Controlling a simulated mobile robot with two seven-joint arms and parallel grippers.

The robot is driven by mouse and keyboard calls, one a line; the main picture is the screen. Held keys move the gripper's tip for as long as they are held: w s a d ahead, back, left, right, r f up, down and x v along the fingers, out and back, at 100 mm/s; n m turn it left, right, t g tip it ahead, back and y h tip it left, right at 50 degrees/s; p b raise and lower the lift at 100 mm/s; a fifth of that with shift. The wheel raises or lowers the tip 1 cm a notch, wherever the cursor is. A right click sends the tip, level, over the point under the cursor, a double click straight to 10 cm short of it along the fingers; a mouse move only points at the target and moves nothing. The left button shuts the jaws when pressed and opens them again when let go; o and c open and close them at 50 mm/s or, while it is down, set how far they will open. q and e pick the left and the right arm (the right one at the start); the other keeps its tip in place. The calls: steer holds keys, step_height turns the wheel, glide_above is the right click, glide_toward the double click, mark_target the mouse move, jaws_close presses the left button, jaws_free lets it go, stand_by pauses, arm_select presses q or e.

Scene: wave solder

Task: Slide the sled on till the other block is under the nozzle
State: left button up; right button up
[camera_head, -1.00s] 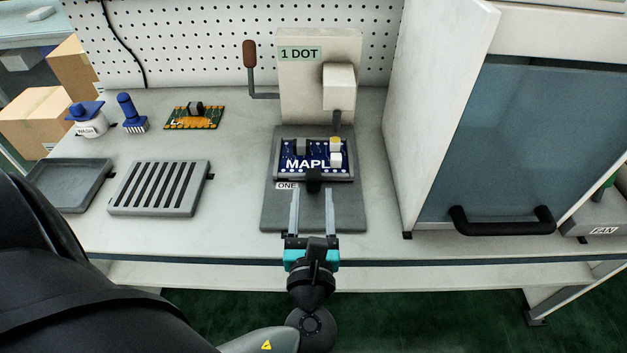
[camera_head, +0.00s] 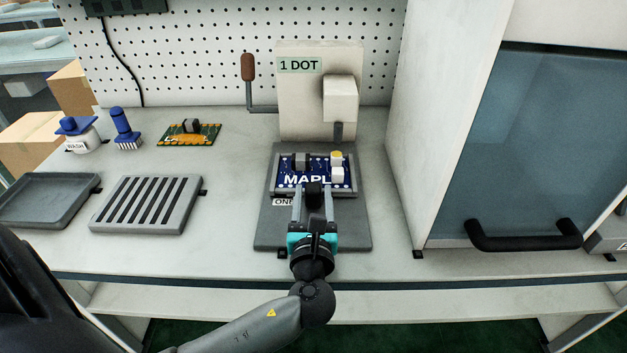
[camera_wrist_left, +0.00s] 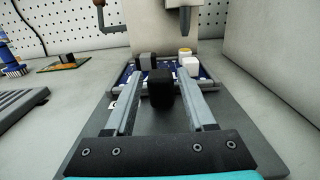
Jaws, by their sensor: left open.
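The sled (camera_head: 354,186) is a grey frame carrying a blue board marked MAPL (camera_head: 318,168), with a black knob (camera_head: 313,189) at its front. On the board's right side stand a white block with a yellow top (camera_head: 336,158) and, in front of it, a plain white block (camera_head: 338,175). The nozzle (camera_head: 338,131) hangs from the 1 DOT machine (camera_head: 300,95), just behind the yellow-topped block in the head view. My left gripper (camera_head: 313,193) is open, its fingers on either side of the knob with gaps visible in the left wrist view (camera_wrist_left: 160,86). My right gripper is out of view.
The sled rests on a dark base plate (camera_head: 358,230). A lever (camera_head: 248,75) stands left of the machine. A slotted rack (camera_head: 150,205), a tray (camera_head: 45,200) and a green board (camera_head: 190,135) lie left. A glass-fronted cabinet (camera_head: 540,150) closes off the right.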

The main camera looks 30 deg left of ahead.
mark_target(313, 181)
arm_select(q)
steer(key=shift+b+x, duration=0.55)
steer(key=shift+x, duration=2.3)
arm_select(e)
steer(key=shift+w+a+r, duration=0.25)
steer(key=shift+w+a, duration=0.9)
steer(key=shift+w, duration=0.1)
arm_select(q)
steer(key=shift+c, duration=0.3)
jaws_close()
